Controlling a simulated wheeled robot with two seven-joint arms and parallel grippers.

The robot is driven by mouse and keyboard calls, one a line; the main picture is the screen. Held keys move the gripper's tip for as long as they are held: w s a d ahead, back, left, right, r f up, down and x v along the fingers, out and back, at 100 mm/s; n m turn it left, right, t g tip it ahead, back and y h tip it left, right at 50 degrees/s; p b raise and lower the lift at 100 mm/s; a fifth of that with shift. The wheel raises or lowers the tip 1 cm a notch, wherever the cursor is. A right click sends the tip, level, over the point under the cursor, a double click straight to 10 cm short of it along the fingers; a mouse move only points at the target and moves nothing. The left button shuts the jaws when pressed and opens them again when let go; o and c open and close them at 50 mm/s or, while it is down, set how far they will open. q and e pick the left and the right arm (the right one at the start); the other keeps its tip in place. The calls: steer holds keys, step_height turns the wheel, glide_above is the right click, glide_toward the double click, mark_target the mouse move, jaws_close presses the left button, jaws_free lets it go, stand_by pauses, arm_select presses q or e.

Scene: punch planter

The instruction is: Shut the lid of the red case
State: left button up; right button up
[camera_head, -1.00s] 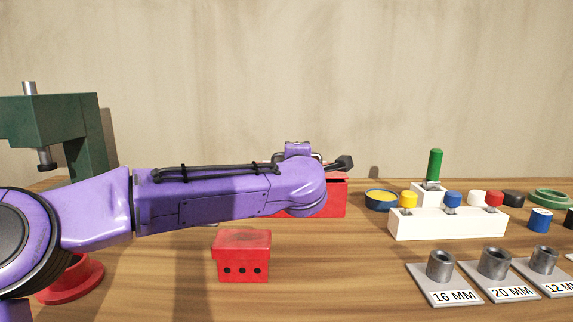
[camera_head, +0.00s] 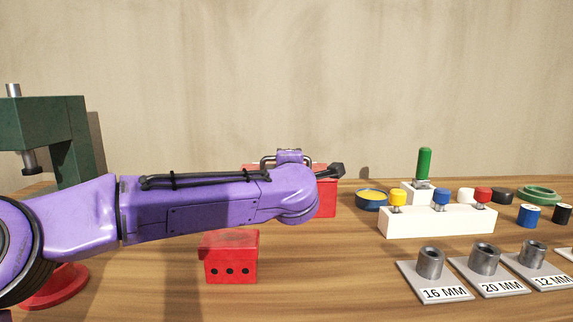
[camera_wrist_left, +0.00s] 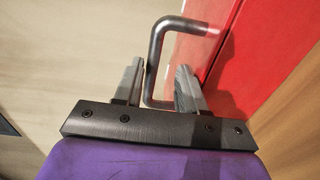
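The red case (camera_head: 328,200) stands at the back of the table, mostly hidden behind my left arm in the head view. In the left wrist view, its red face (camera_wrist_left: 270,55) fills the upper right, crossed by a dark seam. A bent grey metal handle (camera_wrist_left: 154,62) sticks out from this face. My left gripper (camera_wrist_left: 160,78) is open, with its two fingers on either side of the handle bar and small gaps visible. The head view hides its fingers. How far the lid is open cannot be told. My right gripper is not in view.
A small red block with holes (camera_head: 230,262) sits in front of my arm. A green press (camera_head: 45,135) stands at left. Bare table lies between block and sockets.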

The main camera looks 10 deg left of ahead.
arm_select(q)
steer(key=shift+a+r, duration=0.1)
steer(key=v, duration=1)
steer(key=shift+s, duration=0.25)
